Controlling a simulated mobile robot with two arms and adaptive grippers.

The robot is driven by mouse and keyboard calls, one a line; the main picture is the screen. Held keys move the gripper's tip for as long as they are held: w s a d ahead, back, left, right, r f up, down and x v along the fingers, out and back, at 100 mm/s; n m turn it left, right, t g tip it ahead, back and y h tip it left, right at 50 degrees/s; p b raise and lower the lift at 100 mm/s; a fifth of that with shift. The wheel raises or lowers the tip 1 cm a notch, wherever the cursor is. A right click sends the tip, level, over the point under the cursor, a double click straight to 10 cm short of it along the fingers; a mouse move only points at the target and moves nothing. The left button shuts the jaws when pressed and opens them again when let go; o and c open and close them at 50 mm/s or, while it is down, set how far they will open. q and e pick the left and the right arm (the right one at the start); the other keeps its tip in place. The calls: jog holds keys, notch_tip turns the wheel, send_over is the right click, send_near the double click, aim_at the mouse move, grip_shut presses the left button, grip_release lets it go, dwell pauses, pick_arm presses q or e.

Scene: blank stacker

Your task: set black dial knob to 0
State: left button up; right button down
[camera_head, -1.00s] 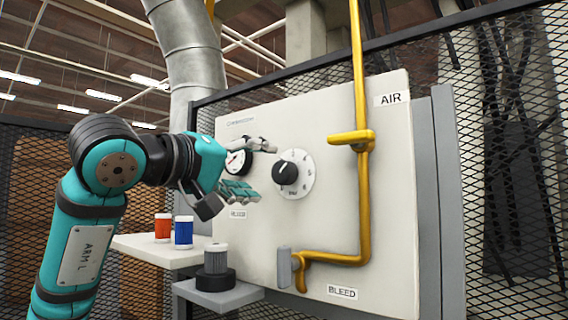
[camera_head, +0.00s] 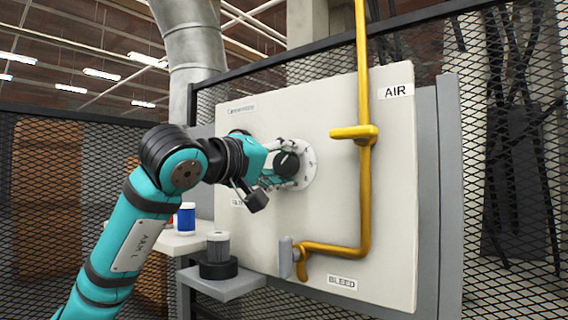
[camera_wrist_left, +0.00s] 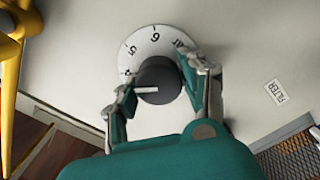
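The black dial knob (camera_head: 287,164) sits on a round white dial plate (camera_head: 308,172) on the beige panel. In the left wrist view the knob (camera_wrist_left: 158,78) has a white pointer line aimed left, just below the 4; the 5 and 6 lie further round, and part of the scale is hidden by the fingers. My left gripper (camera_head: 277,170) is at the knob. In the left wrist view its two fingers (camera_wrist_left: 162,84) stand on either side of the knob, spread; the left finger is very near it, and contact is unclear. My right gripper is in no view.
A yellow pipe (camera_head: 364,200) with valve handles runs down the panel (camera_head: 395,240) right of the dial. Below left, a shelf (camera_head: 225,287) holds a grey filter (camera_head: 218,246) on a black base.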

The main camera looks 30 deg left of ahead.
pick_arm(q)
jog(key=c, duration=0.6)
jog(key=shift+c, duration=0.2)
